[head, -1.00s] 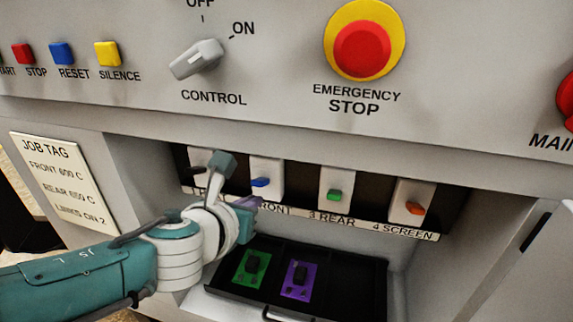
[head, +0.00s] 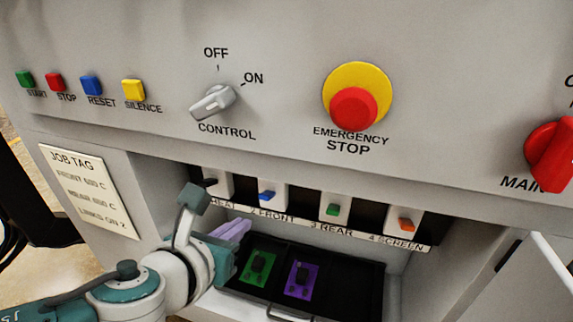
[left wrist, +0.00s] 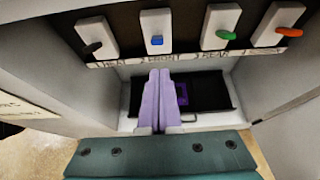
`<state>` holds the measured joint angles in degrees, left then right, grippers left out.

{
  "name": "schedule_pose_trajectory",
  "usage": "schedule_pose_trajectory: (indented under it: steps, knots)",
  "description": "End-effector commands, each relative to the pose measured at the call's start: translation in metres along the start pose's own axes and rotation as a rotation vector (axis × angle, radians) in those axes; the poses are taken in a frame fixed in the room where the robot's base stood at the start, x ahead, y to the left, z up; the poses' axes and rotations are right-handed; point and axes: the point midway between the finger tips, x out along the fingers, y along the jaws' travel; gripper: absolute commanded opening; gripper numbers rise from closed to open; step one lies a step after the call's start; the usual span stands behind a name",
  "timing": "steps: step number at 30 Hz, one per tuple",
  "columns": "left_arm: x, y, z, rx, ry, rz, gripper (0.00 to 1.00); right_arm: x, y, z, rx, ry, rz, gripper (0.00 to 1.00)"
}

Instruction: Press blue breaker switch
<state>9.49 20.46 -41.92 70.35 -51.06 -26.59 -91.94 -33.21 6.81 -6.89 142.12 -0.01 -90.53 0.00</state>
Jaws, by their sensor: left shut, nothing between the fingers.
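The blue breaker switch (head: 267,196) is a small blue lever on a white plate, second from the left in the recessed row, above the label "2 FRONT". It also shows in the left wrist view (left wrist: 157,40). My left gripper (head: 243,226) has purple fingers, shut with nothing between them. In the head view its tips are below and left of the blue lever, and they look apart from it. In the left wrist view the fingertips (left wrist: 159,74) point at the panel, just below the blue lever. My right gripper is not in view.
A black lever (left wrist: 93,46) is left of the blue one; green (head: 333,209) and orange (head: 406,224) levers are to its right. A black tray (head: 340,285) with green and purple pieces lies below. The emergency stop (head: 354,107) and control knob (head: 212,102) sit above.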

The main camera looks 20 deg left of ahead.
Motion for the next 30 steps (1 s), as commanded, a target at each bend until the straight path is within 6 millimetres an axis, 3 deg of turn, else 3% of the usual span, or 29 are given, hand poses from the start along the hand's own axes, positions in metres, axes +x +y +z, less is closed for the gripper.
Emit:
schedule_pose_trajectory:
  steps: [2,5,8,12,15,18,26,27,30]
  knots:
    - [-0.001,0.000,0.001,-0.020,0.000,0.003,0.00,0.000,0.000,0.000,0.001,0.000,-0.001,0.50]
    - [-0.011,-0.002,0.004,-0.186,0.005,0.033,0.00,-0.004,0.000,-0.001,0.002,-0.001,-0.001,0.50]
    - [-0.035,-0.002,0.008,-0.582,0.024,0.115,0.00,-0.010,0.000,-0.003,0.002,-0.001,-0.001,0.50]
    - [-0.091,0.008,0.000,-1.362,0.076,0.334,0.00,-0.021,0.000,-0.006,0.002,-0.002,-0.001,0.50]
    - [-0.134,0.013,-0.010,-1.834,0.103,0.515,0.00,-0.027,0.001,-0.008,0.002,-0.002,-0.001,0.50]
    - [-0.173,0.013,-0.016,-2.191,0.116,0.688,0.00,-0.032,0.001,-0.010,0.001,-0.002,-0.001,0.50]
    - [-0.270,0.005,-0.016,-2.811,0.091,1.137,0.00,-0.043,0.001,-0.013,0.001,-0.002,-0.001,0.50]
    - [-0.278,0.005,0.003,-2.810,0.091,1.135,0.00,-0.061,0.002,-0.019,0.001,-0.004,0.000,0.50]
    - [-0.290,0.005,0.028,-2.803,0.091,1.129,0.00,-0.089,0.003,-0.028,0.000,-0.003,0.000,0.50]
